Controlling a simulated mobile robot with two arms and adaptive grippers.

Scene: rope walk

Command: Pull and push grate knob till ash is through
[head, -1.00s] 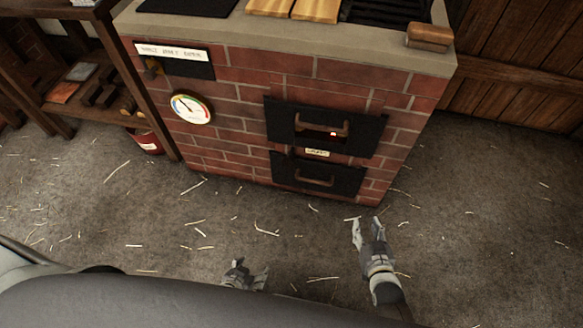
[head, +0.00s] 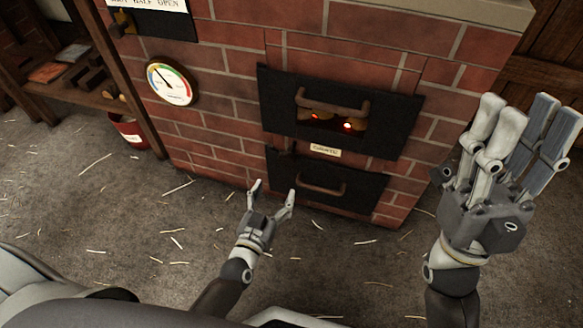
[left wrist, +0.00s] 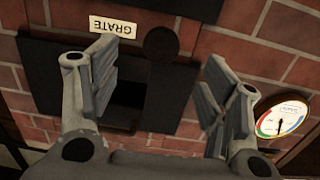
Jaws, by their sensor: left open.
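The dark round grate knob (left wrist: 162,43) shows in the left wrist view beside the upside-down GRATE label (left wrist: 113,27). In the head view the knob (head: 286,153) is small and dark, left of the label (head: 325,150), between two black doors. My left gripper (head: 272,190) is open and empty, in front of the lower door. In the left wrist view its fingers (left wrist: 160,58) are spread on either side of the knob, with no contact visible. My right gripper (head: 520,108) is open and empty, raised at the right. Ash cannot be seen.
The upper door (head: 389,123) has a bar handle and a glowing opening. The lower door (head: 365,190) has a handle (head: 320,187) close to my left gripper. A gauge (head: 171,81) sits on the brick wall at left. A red bucket (head: 130,132) stands beside wooden shelves.

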